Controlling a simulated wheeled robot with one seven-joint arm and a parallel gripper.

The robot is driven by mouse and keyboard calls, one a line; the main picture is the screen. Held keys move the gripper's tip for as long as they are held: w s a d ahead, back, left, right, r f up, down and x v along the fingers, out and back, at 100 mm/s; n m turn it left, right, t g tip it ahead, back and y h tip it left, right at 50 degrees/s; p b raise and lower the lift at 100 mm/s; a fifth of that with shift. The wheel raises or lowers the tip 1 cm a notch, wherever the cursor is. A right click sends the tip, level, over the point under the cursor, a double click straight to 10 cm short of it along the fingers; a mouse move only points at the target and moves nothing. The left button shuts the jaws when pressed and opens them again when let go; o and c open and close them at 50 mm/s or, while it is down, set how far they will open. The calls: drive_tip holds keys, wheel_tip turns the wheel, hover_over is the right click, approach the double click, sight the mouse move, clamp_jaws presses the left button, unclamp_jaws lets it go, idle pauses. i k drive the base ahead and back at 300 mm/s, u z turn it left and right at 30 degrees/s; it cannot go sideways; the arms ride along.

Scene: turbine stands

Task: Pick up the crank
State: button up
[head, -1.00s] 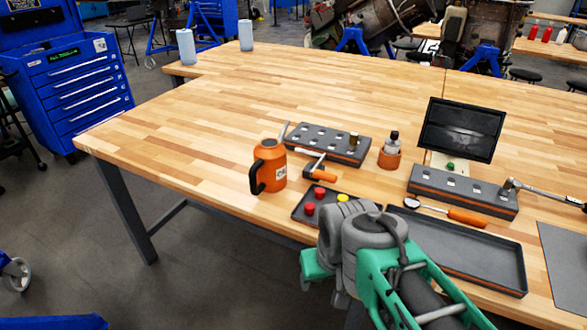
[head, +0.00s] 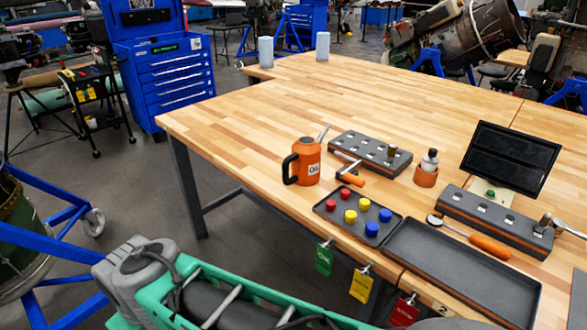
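The crank appears to be the small tool with a bent metal arm and an orange grip (head: 350,179). It is beside the front left end of a grey block with a row of square inserts (head: 369,160), just right of the orange oil can (head: 306,163). I cannot tell whether the metal arm touches the block. My green and grey arm crosses the bottom left of the head view, in front of the table and well away from the crank. My gripper is not in view.
A small tray with coloured knobs (head: 326,210) lies in front of the crank. A larger empty tray (head: 460,270) is to its right. An orange bottle holder (head: 426,177) stands behind right. Coloured tags hang at the table edge. The table's left part is clear.

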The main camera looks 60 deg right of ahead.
sight(346, 175)
drive_tip(key=u, duration=0.15)
drive_tip(key=k, duration=0.55)
drive_tip(key=z, duration=1.15)
drive_tip(key=i, duration=0.5)
drive_tip(key=z, duration=0.05)
